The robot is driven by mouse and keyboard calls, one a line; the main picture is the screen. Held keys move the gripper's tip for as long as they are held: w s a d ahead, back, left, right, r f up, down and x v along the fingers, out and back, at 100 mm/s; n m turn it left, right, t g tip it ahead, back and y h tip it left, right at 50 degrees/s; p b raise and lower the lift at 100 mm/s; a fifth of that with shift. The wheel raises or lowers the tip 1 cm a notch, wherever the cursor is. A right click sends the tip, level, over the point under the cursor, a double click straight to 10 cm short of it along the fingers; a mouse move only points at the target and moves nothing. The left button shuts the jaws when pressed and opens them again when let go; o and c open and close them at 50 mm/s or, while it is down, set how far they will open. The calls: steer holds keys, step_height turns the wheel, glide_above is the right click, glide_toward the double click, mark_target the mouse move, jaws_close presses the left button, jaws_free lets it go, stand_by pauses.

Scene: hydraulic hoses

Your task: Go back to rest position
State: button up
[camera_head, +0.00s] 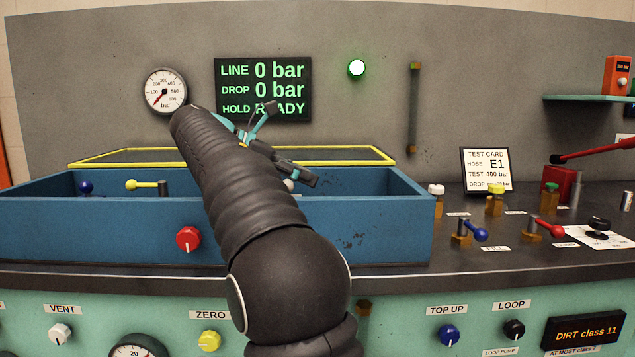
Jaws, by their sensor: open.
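My gripper (290,146) is at the end of my dark arm, which reaches up through the middle of the camera_head view. The gripper is open, its two fingers spread apart with teal parts between them. No object shows between the fingers. It appears in front of the display panel (235,78), over the blue tray (370,224), though its exact height above the tray cannot be told. The panel reads LINE 0 bar, DROP 0 bar and HOLD, with the last word partly hidden by the gripper.
A yellow-edged frame (120,157) lies behind the tray. A test card (486,171) reads E1, 400 bar. Blue (477,233) and red (547,227) levers and a red-handled pump (563,186) stand at right. A gauge (165,92) and lit green lamp (357,68) are on the wall.

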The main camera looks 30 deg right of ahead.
steer(key=shift+a+r, duration=0.15)
steer(key=shift+a, duration=0.1)
steer(key=shift+d, duration=0.1)
stand_by(0.3)
